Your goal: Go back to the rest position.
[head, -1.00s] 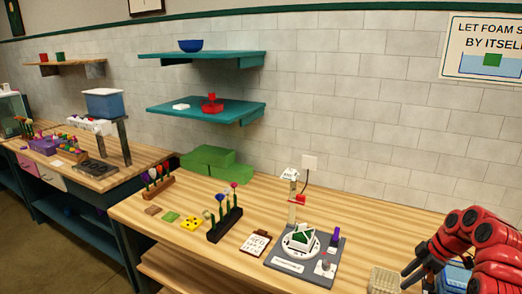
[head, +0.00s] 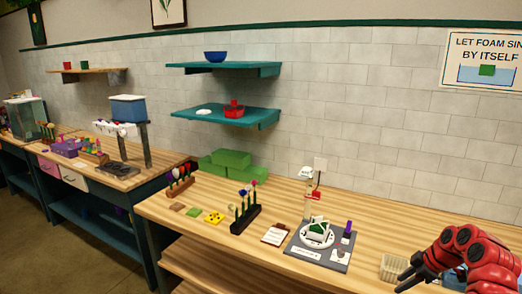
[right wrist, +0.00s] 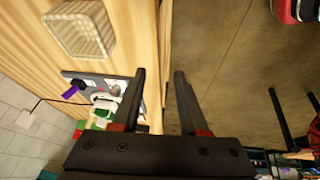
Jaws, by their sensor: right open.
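My right gripper (head: 408,277) is at the lower right of the head view, over the front right part of the wooden bench (head: 370,222). In the right wrist view its two dark fingers (right wrist: 160,92) stand apart with nothing between them. Past the fingers that view shows the bench edge and the floor. My left gripper is not in view.
A grey station board (head: 338,262) with a white plate and a green and white piece sits left of the right gripper. A beige basket (right wrist: 80,32) is close by. A dark flower rack (head: 245,218) stands farther left. Bare floor (right wrist: 215,60) lies beyond the bench edge.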

